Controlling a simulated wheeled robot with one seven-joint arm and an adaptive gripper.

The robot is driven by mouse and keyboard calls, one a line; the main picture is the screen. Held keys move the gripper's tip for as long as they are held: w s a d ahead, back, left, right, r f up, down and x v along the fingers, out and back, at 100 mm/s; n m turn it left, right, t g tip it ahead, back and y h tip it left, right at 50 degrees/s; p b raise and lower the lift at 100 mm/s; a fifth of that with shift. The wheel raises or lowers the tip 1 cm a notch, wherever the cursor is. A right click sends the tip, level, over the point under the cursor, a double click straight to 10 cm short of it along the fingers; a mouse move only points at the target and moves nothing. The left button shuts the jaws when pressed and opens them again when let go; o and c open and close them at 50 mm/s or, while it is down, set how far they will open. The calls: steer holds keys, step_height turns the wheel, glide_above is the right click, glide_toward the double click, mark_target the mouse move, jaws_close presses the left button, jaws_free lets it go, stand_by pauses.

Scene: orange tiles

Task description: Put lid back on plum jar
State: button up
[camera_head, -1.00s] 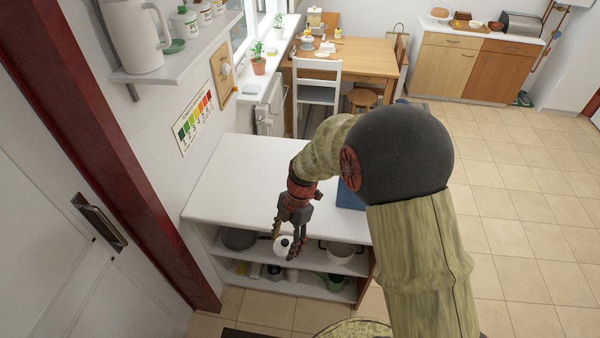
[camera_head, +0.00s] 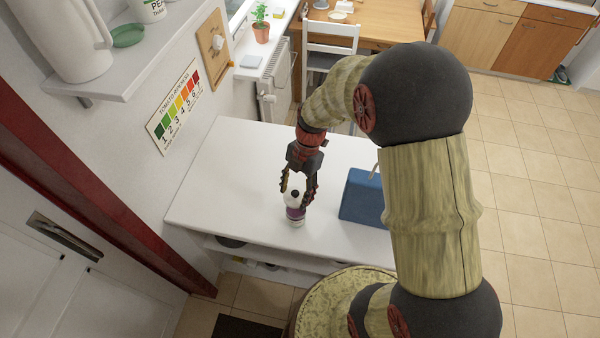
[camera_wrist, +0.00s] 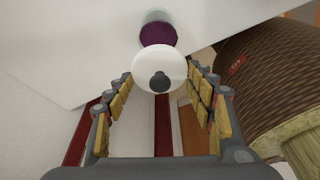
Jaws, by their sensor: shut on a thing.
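My gripper (camera_head: 298,190) is shut on a round white lid (camera_head: 291,199) with a dark knob. In the wrist view the lid (camera_wrist: 146,70) sits between the fingertips, its knob side facing the camera. The plum jar (camera_head: 296,215), with a purple band, stands upright on the white counter directly below the lid in the head view. In the wrist view the jar (camera_wrist: 158,32) shows just beyond the lid, partly covered by it. I cannot tell whether lid and jar touch.
A blue box (camera_head: 362,197) stands on the white counter (camera_head: 225,190) to the right of the jar. The counter's left part is clear. A wall shelf (camera_head: 150,65) with a white pitcher (camera_head: 75,45) hangs at upper left. A door (camera_head: 60,270) is at lower left.

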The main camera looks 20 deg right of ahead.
mark_target(296, 198)
steer(key=shift+w+d+f, duration=0.2)
steer(key=shift+w, duration=0.05)
steer(key=shift+s+a+f, duration=0.1)
steer(key=shift+s+f, duration=0.05)
steer(key=shift+f, duration=0.25)
steer(key=shift+f+b, duration=0.75)
steer(key=shift+f, duration=0.65)
steer(key=shift+f+b, duration=1.1)
steer(key=shift+f, duration=0.15)
steer(key=shift+r+b, duration=0.1)
steer(key=shift+b, duration=0.45)
steer(key=shift+f+b, duration=0.25)
steer(key=shift+b, duration=0.4)
stand_by(0.6)
steer(key=o, duration=0.9)
steer(key=o, duration=0.3)
